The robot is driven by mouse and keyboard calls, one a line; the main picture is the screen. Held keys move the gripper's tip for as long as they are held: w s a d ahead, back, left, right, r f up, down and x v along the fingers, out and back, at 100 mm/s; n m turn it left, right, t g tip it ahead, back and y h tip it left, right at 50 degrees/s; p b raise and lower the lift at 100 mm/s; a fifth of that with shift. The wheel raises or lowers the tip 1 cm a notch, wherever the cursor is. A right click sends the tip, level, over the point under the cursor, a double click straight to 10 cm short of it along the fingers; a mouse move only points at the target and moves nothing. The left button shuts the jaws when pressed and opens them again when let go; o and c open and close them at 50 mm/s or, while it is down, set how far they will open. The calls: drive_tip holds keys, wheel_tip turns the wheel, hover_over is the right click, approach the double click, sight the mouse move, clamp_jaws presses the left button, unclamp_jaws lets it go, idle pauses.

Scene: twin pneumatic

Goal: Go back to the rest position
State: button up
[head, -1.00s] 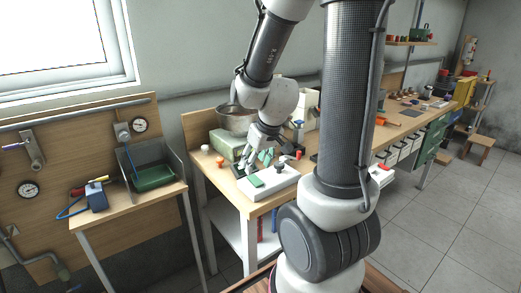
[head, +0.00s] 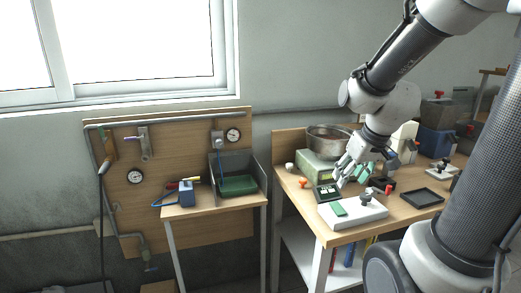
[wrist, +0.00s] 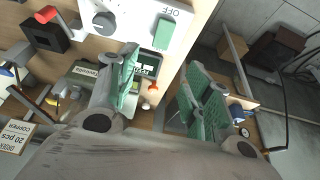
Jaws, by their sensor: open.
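My gripper (head: 352,170) hangs above the workbench at the centre right of the head view, fingers pointing down. In the wrist view its two green-padded fingers stand wide apart with nothing between them (wrist: 163,88). Below it lies a white switch box (head: 352,212) with a green rocker and a dark knob; it also shows at the top of the wrist view (wrist: 130,18). A small dark display device (head: 326,191) lies just behind the box.
A metal bowl (head: 328,140) sits on a green scale behind my gripper. An empty black tray (head: 422,198) lies to the right on the bench. A side table at left holds a green tray (head: 238,185) and a blue block (head: 187,194). Open floor shows between the tables.

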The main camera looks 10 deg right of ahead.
drive_tip(key=s+a+r, duration=0.3)
drive_tip(key=s+r, duration=0.5)
drive_tip(key=s, duration=0.4)
drive_tip(key=shift+s+r, duration=0.2)
drive_tip(key=shift+s, duration=0.1)
